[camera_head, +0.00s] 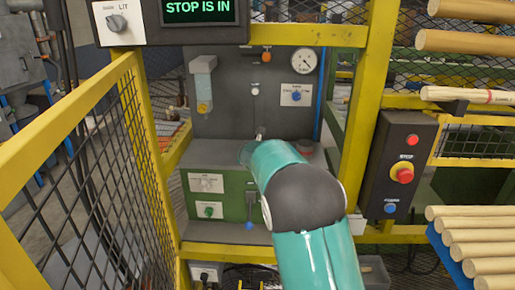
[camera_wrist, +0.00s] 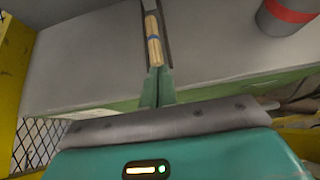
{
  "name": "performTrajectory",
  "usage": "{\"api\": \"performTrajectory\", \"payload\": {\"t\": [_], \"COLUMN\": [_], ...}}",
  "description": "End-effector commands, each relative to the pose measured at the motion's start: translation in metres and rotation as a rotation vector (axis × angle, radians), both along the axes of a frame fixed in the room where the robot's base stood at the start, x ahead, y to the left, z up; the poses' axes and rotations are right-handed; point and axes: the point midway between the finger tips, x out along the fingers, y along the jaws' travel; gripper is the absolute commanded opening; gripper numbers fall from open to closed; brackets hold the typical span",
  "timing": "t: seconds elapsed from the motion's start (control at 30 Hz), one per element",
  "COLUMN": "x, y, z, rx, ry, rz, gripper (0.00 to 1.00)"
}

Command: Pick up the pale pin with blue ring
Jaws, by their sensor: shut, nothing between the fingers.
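The pale wooden pin (camera_wrist: 154,50) with a blue ring around it shows in the wrist view, lying lengthwise in a narrow dark channel on a grey surface. My gripper (camera_wrist: 157,76) has slim green fingers that are closed together and empty. The fingertips are right at the near end of the pin, in line with it; I cannot tell whether they touch it. In the head view my teal arm reaches to the grey ledge of the machine and hides the gripper. I cannot make out the pin clearly there.
A grey cylinder with a red band (camera_wrist: 287,13) stands right of the channel. In the head view, yellow mesh guards (camera_head: 150,160) and a yellow post (camera_head: 366,100) flank the machine opening. A red stop button (camera_head: 402,173) and wooden rods (camera_head: 470,235) are on the right.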

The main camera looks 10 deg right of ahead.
Motion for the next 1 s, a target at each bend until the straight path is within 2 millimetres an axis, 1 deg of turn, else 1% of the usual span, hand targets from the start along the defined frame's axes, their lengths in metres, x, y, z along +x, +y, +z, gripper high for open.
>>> {"api": "performTrajectory", "payload": {"t": [0.77, 1.0], "x": [-0.003, -0.003], "y": [0.001, 0.001], "z": [0.001, 0.015], "rx": [0.0, 0.001], "ry": [-0.001, -0.002], "rz": [0.001, 0.0], "gripper": [0.0, 0.0]}}
